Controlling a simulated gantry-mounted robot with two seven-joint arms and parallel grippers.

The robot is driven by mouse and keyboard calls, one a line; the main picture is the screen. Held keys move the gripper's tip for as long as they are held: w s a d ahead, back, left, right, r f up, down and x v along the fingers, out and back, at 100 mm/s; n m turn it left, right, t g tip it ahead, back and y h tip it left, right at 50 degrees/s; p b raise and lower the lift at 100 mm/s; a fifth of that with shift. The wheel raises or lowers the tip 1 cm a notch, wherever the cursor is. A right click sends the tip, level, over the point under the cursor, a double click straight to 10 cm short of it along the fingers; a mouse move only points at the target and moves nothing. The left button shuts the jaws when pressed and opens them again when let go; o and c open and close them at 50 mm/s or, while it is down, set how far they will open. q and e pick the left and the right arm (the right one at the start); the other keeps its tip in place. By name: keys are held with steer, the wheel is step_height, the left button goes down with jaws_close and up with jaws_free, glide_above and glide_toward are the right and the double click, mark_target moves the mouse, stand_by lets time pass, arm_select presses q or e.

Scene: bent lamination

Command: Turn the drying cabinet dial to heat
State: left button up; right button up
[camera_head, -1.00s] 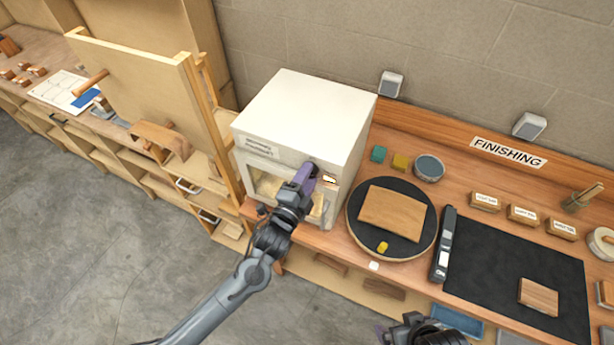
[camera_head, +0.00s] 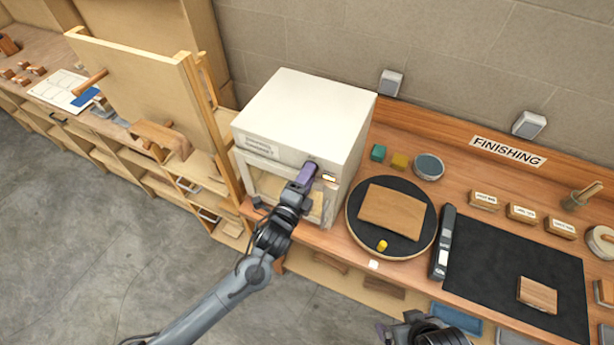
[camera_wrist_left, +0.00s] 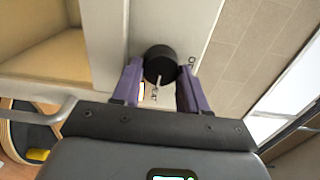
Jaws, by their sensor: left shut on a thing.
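The drying cabinet (camera_head: 305,115) is a white box with a glazed front at the back of the bench. Its dial (camera_wrist_left: 159,64) is a round black knob on the front panel in the left wrist view, with a pale pointer mark and partly readable lettering beside it. My left gripper (camera_wrist_left: 158,82) has its purple fingers on both sides of the dial, shut on it. In the head view the left gripper (camera_head: 309,170) is at the cabinet's front right and hides the dial.
A round black turntable (camera_head: 412,243) with a wooden piece stands right of the cabinet. A black mat (camera_head: 500,255) lies further right. A tall wooden board (camera_head: 140,85) stands close on the left. Small blocks and a round tin (camera_head: 429,167) sit behind the turntable.

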arm_select(q)
steer(key=o, duration=0.9)
steer(key=shift+o, duration=0.6)
steer(key=shift+f+n, duration=0.1)
steer(key=shift+n, duration=0.2)
